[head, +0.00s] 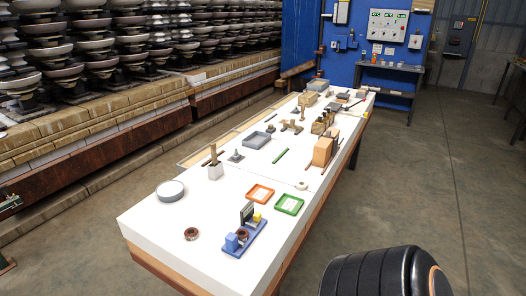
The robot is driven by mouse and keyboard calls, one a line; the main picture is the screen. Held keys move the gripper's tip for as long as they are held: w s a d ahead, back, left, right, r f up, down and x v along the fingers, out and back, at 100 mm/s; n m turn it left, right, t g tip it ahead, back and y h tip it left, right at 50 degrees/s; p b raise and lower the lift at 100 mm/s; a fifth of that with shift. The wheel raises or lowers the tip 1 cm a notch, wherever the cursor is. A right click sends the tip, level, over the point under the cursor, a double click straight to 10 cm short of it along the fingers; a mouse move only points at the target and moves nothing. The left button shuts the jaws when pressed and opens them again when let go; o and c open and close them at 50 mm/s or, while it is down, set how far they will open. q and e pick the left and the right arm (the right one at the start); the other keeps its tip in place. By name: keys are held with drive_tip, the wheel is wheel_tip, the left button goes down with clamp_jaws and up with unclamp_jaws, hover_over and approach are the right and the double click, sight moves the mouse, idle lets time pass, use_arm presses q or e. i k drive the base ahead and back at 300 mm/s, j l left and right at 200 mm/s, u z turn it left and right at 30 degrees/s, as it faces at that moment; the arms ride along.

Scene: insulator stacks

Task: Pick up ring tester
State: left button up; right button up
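A blue-based device (244,238) stands near the front of the long white table (155,225). It carries a dark upright panel, a blue block, a yellow block and a brown ring-shaped part. It is the likeliest ring tester, but I cannot tell for certain at this size. A separate brown ring (191,234) lies flat on the table to its left. Neither of my grippers shows in the head view.
An orange tray (248,193) and a green tray (302,204) lie behind the device. A round grey dish (170,191) sits near the left edge. Insulator stacks (60,80) line the left. Open floor (420,190) lies right of the table.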

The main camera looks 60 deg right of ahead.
sight(232, 245)
drive_tip(key=k+l, duration=0.1)
drive_tip(key=l, duration=1.8)
